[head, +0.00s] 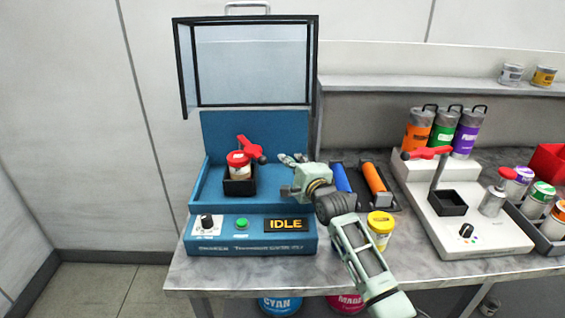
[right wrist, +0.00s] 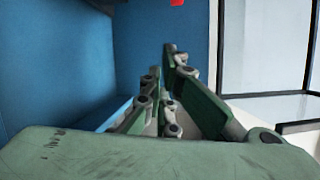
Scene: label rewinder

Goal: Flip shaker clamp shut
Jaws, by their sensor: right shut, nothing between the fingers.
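The blue shaker (head: 208,228) stands on the bench with its clear lid raised. A white can with a red top (head: 238,168) sits upright in the shaker's black holder (head: 240,187). The red clamp (head: 251,149) slants above and behind the can; I cannot tell whether it touches the can. A bit of red, likely the clamp, shows at the top edge of the right wrist view (right wrist: 177,2). My right gripper (head: 287,158) is shut and empty, to the right of the clamp and apart from it, inside the shaker's open front. My left gripper is not in view.
The raised lid (head: 245,70) hangs above the shaker. A white dispenser (head: 440,228) with colour canisters stands farther right. A green button (head: 241,223) and IDLE display (head: 286,225) are on the shaker front.

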